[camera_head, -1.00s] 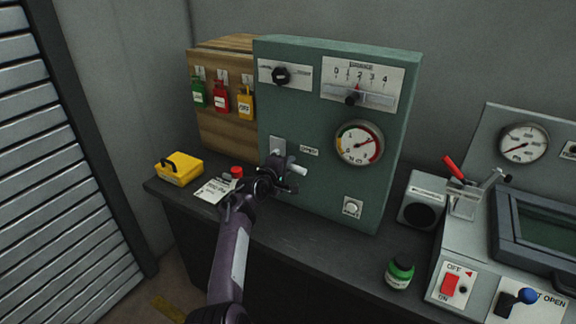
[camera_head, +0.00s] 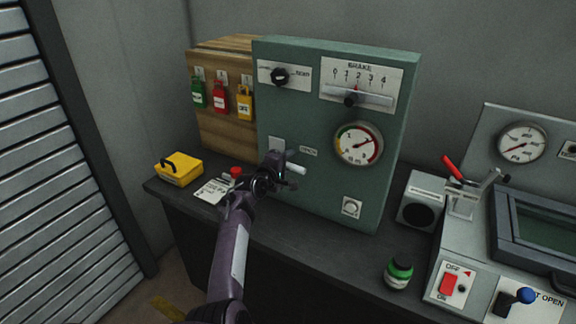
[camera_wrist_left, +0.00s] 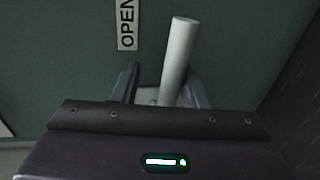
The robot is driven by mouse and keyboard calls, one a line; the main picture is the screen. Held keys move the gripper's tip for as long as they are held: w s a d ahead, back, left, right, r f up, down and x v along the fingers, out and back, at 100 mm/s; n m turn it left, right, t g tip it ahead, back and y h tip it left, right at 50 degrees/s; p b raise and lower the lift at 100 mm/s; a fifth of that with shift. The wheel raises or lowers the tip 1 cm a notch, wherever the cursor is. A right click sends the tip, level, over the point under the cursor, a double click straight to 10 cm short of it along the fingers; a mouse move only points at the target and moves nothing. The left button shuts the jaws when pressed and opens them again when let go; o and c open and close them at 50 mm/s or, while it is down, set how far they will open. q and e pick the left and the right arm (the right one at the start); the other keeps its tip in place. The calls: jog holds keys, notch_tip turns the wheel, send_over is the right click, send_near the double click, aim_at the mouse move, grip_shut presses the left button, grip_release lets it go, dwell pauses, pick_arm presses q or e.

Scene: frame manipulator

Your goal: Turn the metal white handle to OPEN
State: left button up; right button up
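The white metal handle (camera_head: 296,168) sticks out of the lower left of the green panel (camera_head: 330,190). My left gripper (camera_head: 283,167) is at it, and its fingers hide the handle's base in the head view. In the left wrist view the white handle (camera_wrist_left: 178,60) runs up, leaning slightly right, between the two fingers of my left gripper (camera_wrist_left: 162,88). The fingers are apart. The handle is close to the right finger, with a gap to the left finger. The OPEN label (camera_wrist_left: 127,22) is left of the handle. My right gripper is out of view.
A yellow case (camera_head: 180,170) and a paper card (camera_head: 213,190) lie left of the panel. A green bottle (camera_head: 398,272) stands at the front. A grey console (camera_head: 455,250) is on the right. Gauge (camera_head: 358,143) and slider (camera_head: 352,99) are higher on the panel.

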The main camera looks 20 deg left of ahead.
pick_arm(q)
jog(key=shift+s+f, duration=0.1)
jog(key=shift+f, duration=0.1)
jog(key=shift+s, duration=0.35)
jog(key=b+v, duration=0.1)
jog(key=v, duration=0.6)
jog(key=shift+r, duration=0.15)
